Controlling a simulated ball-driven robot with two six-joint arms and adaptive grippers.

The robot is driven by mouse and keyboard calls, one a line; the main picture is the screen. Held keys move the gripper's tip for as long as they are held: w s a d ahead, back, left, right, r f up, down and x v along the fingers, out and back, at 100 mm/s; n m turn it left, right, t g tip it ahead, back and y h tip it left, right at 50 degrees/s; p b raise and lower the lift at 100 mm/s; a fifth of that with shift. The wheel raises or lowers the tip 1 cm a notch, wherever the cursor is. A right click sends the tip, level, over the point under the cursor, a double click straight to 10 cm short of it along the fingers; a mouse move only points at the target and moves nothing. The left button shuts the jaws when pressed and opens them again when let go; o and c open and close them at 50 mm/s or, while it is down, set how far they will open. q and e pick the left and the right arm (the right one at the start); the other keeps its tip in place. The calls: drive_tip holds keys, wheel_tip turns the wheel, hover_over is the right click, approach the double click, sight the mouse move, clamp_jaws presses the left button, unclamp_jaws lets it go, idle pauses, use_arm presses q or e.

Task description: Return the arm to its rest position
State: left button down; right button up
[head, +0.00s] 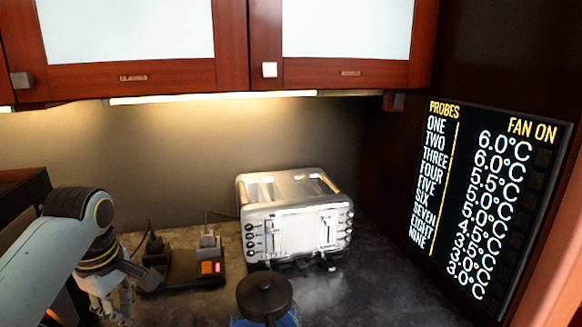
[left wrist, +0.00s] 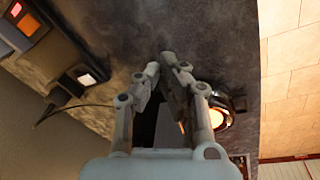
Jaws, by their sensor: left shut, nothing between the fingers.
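My left arm (head: 50,250) comes in from the left in the head view, bent downward at the wrist. My left gripper (head: 122,304) hangs low at the left, over the counter, with its fingers close together. In the left wrist view the gripper (left wrist: 168,70) is shut with nothing between its fingertips. Its fingers point toward the dark counter surface (left wrist: 205,30). Part of the gripper is cut off by the lower edge of the head view. My right gripper is in neither view.
A black device with an orange switch (head: 209,267) stands just right of my left gripper. A silver toaster (head: 297,232) stands at the back, with a black-knobbed lid (head: 264,293) in front. Cabinets (head: 130,78) hang above. A temperature display (head: 485,200) is at right.

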use_arm(q)
drive_tip(key=s+d+r+m+t, duration=0.1)
drive_tip(key=s+r+m, duration=0.1)
drive_tip(key=s+m, duration=0.85)
drive_tip(key=s+d+r+m+t, duration=0.15)
drive_tip(key=s+m, duration=0.35)
drive_tip(key=s, duration=1.1)
drive_tip(key=s+a+f+g+b, duration=0.15)
drive_tip(key=f+b, duration=0.55)
drive_tip(key=f, duration=1.4)
drive_tip(key=s+a+f+b, duration=0.15)
drive_tip(key=f+b, duration=0.55)
drive_tip(key=f, duration=1.3)
drive_tip(key=s+f+b, duration=0.4)
drive_tip(key=s+f, duration=0.4)
drive_tip(key=f, duration=0.4)
drive_tip(key=s+f+g+b, duration=0.1)
drive_tip(key=s+f+b, duration=0.3)
drive_tip(key=s+f, duration=0.5)
wheel_tip(320, 180, down, 3)
drive_tip(key=shift+a+r+g+b, duration=0.1)
drive_tip(key=shift+a+g+b, duration=0.2)
drive_tip(key=shift+a+b, duration=0.1)
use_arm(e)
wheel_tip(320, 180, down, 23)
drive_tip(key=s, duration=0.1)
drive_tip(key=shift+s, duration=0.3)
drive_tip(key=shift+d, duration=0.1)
